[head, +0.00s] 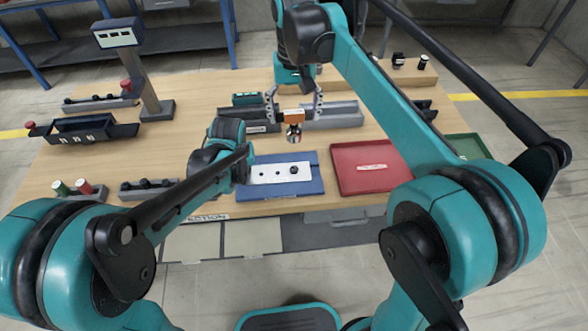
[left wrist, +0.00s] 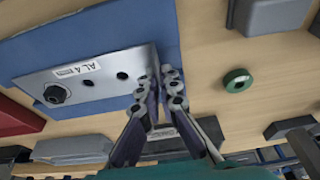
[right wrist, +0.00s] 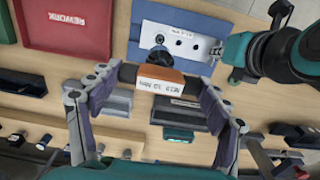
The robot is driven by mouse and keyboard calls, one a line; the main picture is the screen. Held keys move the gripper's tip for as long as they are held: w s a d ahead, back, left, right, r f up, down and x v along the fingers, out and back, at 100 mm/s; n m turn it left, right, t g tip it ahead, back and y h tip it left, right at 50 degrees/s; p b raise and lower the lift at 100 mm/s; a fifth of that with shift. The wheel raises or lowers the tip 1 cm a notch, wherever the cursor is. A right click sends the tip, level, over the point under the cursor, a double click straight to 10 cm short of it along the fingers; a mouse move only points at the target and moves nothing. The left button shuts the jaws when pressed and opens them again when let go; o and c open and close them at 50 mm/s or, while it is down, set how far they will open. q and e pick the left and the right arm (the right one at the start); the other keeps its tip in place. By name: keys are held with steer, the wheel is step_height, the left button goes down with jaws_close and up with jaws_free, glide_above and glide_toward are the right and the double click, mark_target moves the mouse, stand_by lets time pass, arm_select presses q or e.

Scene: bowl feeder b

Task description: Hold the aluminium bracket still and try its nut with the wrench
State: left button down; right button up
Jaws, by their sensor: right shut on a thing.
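The aluminium bracket (head: 265,174) is a silvery plate with holes, flat on a blue mat (head: 312,187). Its dark nut (head: 294,170) is at the right end in the head view, and at the left in the left wrist view (left wrist: 57,94). My right gripper (head: 294,104) is shut on the orange-bodied wrench (head: 292,116), labelled in the right wrist view (right wrist: 168,82). The wrench appears above and apart from the nut. My left gripper (left wrist: 162,88) is at the bracket's other end, fingers close together. Whether they pinch its edge is unclear.
A red rework tray (head: 345,182) is right of the mat, with a green tray (head: 465,147) beyond. Grey blocks (head: 340,117) stand behind the mat. A display post (head: 145,85) and black bin (head: 85,131) are at left. A green ring (left wrist: 238,80) lies near the left gripper.

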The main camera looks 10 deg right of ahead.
mark_target(294, 131)
step_height(294, 131, down, 8)
steer(key=shift+f, duration=0.15)
stand_by(0.4)
steer(key=shift+f, duration=2.2)
steer(key=shift+f, duration=1)
steer(key=shift+m, duration=1.2)
